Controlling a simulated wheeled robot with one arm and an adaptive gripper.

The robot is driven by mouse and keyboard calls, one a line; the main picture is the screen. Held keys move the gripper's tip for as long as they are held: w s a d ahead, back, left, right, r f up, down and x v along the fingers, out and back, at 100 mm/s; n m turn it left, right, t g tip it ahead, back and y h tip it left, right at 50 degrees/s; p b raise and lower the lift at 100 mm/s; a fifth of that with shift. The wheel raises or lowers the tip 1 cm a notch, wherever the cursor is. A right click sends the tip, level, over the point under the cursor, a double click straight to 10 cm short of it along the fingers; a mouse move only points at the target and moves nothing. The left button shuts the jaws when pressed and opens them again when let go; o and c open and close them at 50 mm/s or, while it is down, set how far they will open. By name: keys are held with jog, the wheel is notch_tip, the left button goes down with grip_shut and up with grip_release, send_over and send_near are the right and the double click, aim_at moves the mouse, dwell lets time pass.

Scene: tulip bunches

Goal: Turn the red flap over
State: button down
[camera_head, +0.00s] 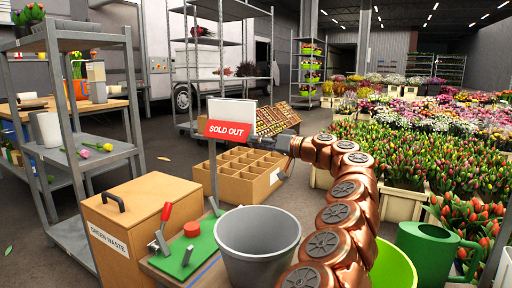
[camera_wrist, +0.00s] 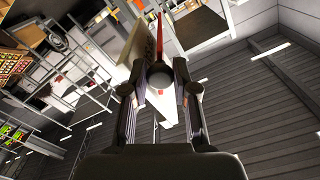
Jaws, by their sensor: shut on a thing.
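The red flap (camera_head: 229,131), with white "SOLD OUT" lettering, faces the head view below a white panel (camera_head: 232,110) of the sign. The sign stands on a thin post (camera_head: 213,172). My gripper (camera_head: 264,141) reaches in from the right and is at the flap's right end. In the wrist view, my fingers (camera_wrist: 161,74) are shut around a small round grey piece (camera_wrist: 160,77) at the flap's edge. The flap's red edge (camera_wrist: 160,32) shows beyond it, beside pale panel surfaces. The exact contact of the fingertips is partly hidden.
A divided cardboard box (camera_head: 243,178) sits behind and below the sign. In front are a grey bucket (camera_head: 258,262), a green board (camera_head: 190,262) with a red button and lever, and a wooden green-waste bin (camera_head: 145,225). Shelves stand left; tulip crates fill the right.

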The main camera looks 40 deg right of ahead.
jog(key=shift+w+d+f+n, duration=0.2)
jog(key=shift+d+n, duration=0.4)
jog(key=shift+n, duration=0.6)
jog(key=shift+w+d+f+n, duration=0.15)
jog(key=shift+d+n, duration=0.4)
jog(key=shift+n, duration=0.65)
jog(key=shift+r, duration=0.1)
jog(key=c, duration=0.9)
grip_release()
jog(key=shift+s, duration=0.1)
jog(key=v, duration=1.1)
jog(key=shift+s+d, duration=0.15)
jog(key=shift+s, duration=0.25)
